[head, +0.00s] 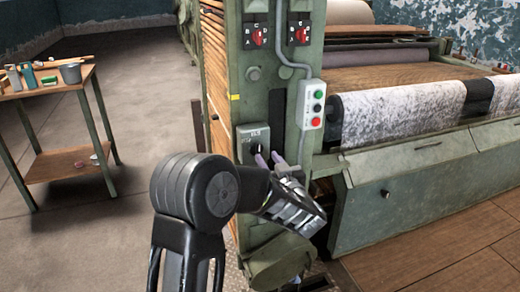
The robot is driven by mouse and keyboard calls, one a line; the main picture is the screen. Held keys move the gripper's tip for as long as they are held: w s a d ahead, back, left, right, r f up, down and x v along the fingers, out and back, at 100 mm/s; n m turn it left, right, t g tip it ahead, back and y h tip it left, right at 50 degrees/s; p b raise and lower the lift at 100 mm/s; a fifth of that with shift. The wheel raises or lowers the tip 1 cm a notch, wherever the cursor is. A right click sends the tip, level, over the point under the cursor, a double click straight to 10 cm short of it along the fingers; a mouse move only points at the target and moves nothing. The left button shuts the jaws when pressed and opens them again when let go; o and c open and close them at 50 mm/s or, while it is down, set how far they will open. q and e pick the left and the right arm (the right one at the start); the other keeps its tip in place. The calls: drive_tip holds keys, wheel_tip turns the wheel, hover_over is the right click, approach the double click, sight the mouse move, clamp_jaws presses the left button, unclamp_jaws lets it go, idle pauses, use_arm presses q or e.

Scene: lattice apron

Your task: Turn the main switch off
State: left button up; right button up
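The main switch appears to be the grey box (247,138) low on the front of the green machine post, with pale markings and a small dark knob or handle. My gripper hides part of the post below the box. My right gripper is not in view.
A button box (312,104) with green, red and white buttons hangs on a conduit just above right. Two red rotary switches (258,37) sit higher up. The machine's rollers and cover (430,190) fill the right. A small table (60,168) stands left, with open floor between.

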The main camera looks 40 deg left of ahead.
sight(259, 147)
use_arm(q)
drive_tip(key=x, duration=0.7)
drive_tip(key=shift+w+a+f, duration=0.1)
drive_tip(key=shift+w+a, duration=0.05)
drive_tip(key=shift+a, duration=0.1)
drive_tip(key=shift+c, duration=0.4)
clamp_jaws()
